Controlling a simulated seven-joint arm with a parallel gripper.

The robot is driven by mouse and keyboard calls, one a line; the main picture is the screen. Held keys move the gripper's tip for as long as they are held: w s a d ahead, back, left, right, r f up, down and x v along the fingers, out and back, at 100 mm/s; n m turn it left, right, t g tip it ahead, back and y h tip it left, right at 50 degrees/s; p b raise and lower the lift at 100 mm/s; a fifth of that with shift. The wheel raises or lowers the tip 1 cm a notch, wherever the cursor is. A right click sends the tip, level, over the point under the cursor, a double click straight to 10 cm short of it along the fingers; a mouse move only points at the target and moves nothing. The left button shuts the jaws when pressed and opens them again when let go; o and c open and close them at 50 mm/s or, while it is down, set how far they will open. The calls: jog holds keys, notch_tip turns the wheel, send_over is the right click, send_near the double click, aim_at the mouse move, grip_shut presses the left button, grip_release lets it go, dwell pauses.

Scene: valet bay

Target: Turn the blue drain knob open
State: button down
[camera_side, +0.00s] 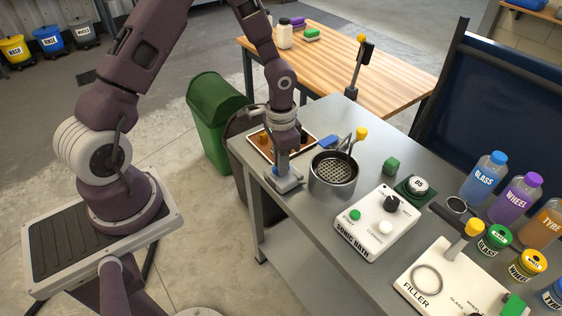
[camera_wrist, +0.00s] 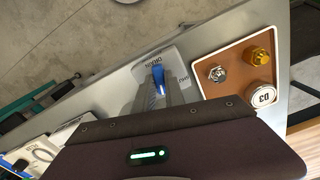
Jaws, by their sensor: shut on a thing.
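The blue drain knob (camera_wrist: 158,77) shows in the wrist view as a narrow blue bar on a grey plate marked DRAIN (camera_wrist: 143,72). My gripper (camera_wrist: 160,90) is shut on the knob, with its fingers reaching down over the plate. In the side view my gripper (camera_side: 283,170) points down onto the same grey plate (camera_side: 290,184) at the near left corner of the metal bench. The fingers and wrist hide the knob there. The knob's exact turn angle is hard to read.
A brown tray (camera_side: 258,144) with small parts lies just behind my gripper. A metal basket pot (camera_side: 333,187) stands close to its right. The sonic bath box (camera_side: 378,222), filler (camera_side: 450,280) and bottles (camera_side: 484,178) stand farther right. A green bin (camera_side: 213,115) is left.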

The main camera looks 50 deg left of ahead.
jog(key=m, duration=0.5)
jog(key=shift+m, duration=0.7)
jog(key=c, duration=1.4)
grip_release()
jog(key=shift+r, duration=0.15)
notch_tip(320, 180, up, 7)
jog(key=shift+f, duration=0.1)
